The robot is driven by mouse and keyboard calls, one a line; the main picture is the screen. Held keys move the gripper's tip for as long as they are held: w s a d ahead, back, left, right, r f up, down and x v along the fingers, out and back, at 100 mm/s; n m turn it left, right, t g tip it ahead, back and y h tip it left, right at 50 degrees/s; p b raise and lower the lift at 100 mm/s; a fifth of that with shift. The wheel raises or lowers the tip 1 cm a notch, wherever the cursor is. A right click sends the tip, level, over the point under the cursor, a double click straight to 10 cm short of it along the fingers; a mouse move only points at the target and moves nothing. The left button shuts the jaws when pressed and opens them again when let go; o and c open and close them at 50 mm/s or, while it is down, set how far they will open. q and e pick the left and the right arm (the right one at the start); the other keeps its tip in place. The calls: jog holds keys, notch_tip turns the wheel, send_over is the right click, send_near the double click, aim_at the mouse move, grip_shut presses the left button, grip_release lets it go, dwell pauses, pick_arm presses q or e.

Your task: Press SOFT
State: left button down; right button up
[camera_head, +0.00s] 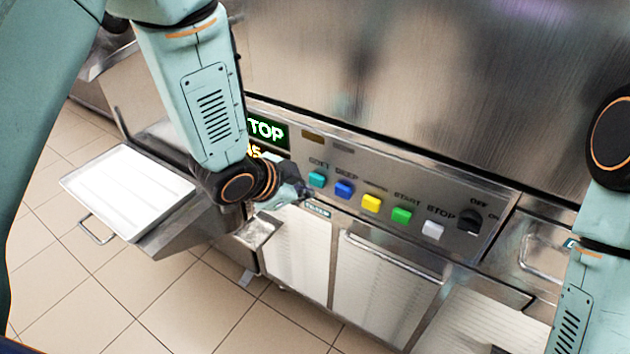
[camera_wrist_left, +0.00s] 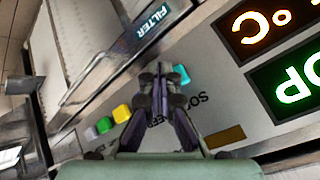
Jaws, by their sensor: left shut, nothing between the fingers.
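The teal SOFT button (camera_head: 317,179) is the leftmost of a row of coloured buttons on the steel control panel (camera_head: 340,160). My left gripper (camera_head: 303,193) is shut and empty, with its tips just left of and below this button. In the left wrist view the closed fingertips (camera_wrist_left: 162,72) are right beside the teal button (camera_wrist_left: 181,75). I cannot tell whether they touch it. The fingers cover part of the SOFT lettering and hide the blue button in that view. My right arm shows at the right, but its gripper is out of view.
Right of SOFT are the blue DEEP button (camera_head: 344,189), yellow button (camera_head: 371,203), green START button (camera_head: 401,215), white STOP button (camera_head: 433,230) and black knob (camera_head: 470,220). A green display (camera_head: 266,130) is partly behind my left arm. A white tray (camera_head: 128,188) stands at left.

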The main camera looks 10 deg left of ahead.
pick_arm(q)
jog(key=shift+w, duration=0.1)
dwell(0.3)
jog(key=shift+w+d+p, duration=0.15)
jog(key=shift+w+p, duration=0.2)
jog(key=shift+w+d, duration=0.2)
jog(key=shift+w, duration=0.3)
dwell(0.8)
jog(key=shift+s, duration=0.1)
jog(key=shift+s+a, duration=0.35)
jog(key=shift+s, duration=0.45)
jog(key=shift+s+a, duration=0.3)
jog(key=shift+s, duration=0.5)
jog(key=shift+s+a, duration=0.25)
jog(key=shift+s, duration=0.55)
jog(key=shift+s+a, duration=0.3)
jog(key=shift+s, duration=0.5)
